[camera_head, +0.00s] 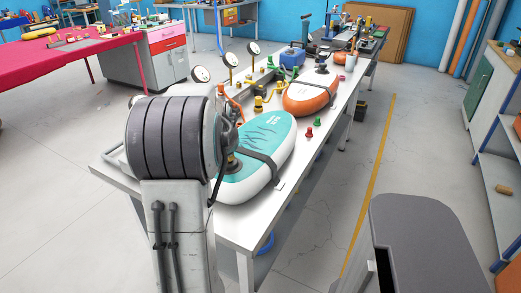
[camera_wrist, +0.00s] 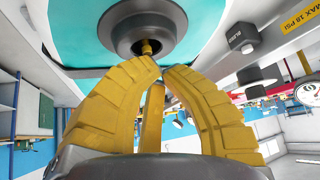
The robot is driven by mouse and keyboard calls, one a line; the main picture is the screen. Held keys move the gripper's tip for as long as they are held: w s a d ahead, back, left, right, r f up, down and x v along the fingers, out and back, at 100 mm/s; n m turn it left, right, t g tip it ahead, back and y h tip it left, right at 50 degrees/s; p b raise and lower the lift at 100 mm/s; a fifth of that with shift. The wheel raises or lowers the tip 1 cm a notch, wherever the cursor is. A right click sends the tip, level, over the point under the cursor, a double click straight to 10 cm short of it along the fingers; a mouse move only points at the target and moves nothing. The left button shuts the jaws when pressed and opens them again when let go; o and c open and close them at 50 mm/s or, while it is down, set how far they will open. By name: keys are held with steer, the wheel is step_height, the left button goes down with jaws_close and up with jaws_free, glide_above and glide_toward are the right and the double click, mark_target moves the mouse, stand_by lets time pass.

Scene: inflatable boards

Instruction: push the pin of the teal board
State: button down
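The teal board (camera_head: 265,140), teal and white with a dark strap, lies on the white bench in the head view. Its valve shows partly beside my arm, which covers the board's left end. In the wrist view the teal surface (camera_wrist: 75,30) surrounds the dark round valve (camera_wrist: 120,28), with the small brass pin (camera_wrist: 148,47) at its centre. My gripper (camera_wrist: 162,66) has its yellow fingers drawn together, tips just below the pin in the picture. It holds nothing visible. I cannot tell whether the tips touch the pin.
An orange and white board (camera_head: 310,97) lies farther along the white bench (camera_head: 232,228). Gauges (camera_head: 231,60), a yellow fitting (camera_head: 258,104) and small red and green pieces (camera_head: 309,133) stand around the boards. A dark block marked "BLEED" (camera_wrist: 243,38) is near the valve.

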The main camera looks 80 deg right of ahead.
steer(key=shift+f+b, duration=0.3)
steer(key=shift+f, duration=0.05)
steer(key=shift+r, duration=0.2)
stand_by(0.4)
steer(key=shift+r+p, duration=0.75)
steer(key=shift+r, duration=0.05)
steer(key=shift+r, duration=0.1)
step_height(320, 180, up, 6)
steer(key=p, duration=0.4)
stand_by(0.8)
